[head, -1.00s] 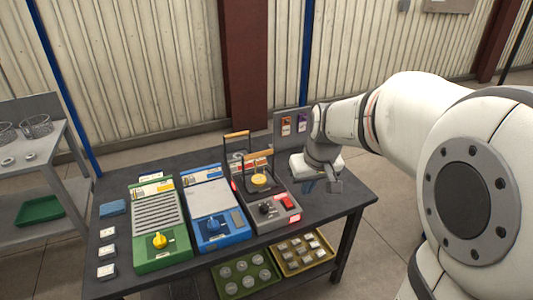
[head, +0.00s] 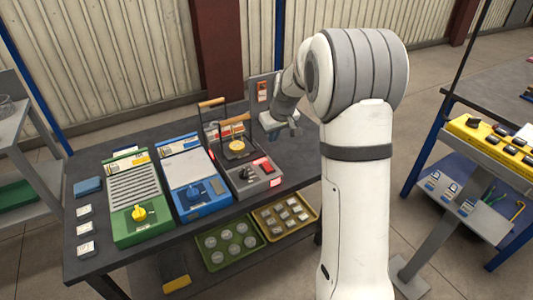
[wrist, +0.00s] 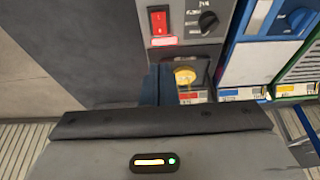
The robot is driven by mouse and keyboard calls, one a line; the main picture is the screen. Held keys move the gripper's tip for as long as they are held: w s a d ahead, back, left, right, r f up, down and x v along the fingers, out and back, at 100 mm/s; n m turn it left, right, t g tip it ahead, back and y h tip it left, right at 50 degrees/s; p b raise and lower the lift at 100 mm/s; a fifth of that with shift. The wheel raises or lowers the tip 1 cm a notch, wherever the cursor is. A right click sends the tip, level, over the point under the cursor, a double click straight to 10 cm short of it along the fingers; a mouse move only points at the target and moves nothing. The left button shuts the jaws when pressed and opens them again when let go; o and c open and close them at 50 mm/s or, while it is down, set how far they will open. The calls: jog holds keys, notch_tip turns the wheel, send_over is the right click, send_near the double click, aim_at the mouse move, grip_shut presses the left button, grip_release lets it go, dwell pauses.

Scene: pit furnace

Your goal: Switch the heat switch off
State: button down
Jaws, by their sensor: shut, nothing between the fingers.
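The grey furnace unit (head: 240,185) stands on the dark table, right of the blue unit. On its front panel are a red rocker switch (head: 262,164), a black knob (head: 245,173) and a glowing red strip (head: 276,182). In the wrist view the red switch (wrist: 160,22) is at the top centre, with the glowing strip (wrist: 163,41) just below it in the picture. My gripper (head: 295,131) is shut and empty, above the table to the right of and behind the switch. Its dark fingers (wrist: 158,84) point towards the panel, apart from the switch.
Wooden-topped handles (head: 236,119) rise from the grey unit near a yellow round piece (head: 236,147). A blue unit (head: 196,196) and a green unit (head: 137,222) stand to the left. Trays lie below the table. A second bench (head: 490,140) is at right.

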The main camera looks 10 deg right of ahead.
aim_at(266, 164)
jog(key=x, duration=0.9)
jog(key=s+x, duration=0.1)
jog(key=x, duration=0.3)
jog(key=shift+w+f, duration=0.15)
jog(key=shift+f, duration=0.3)
jog(key=shift+d, duration=0.1)
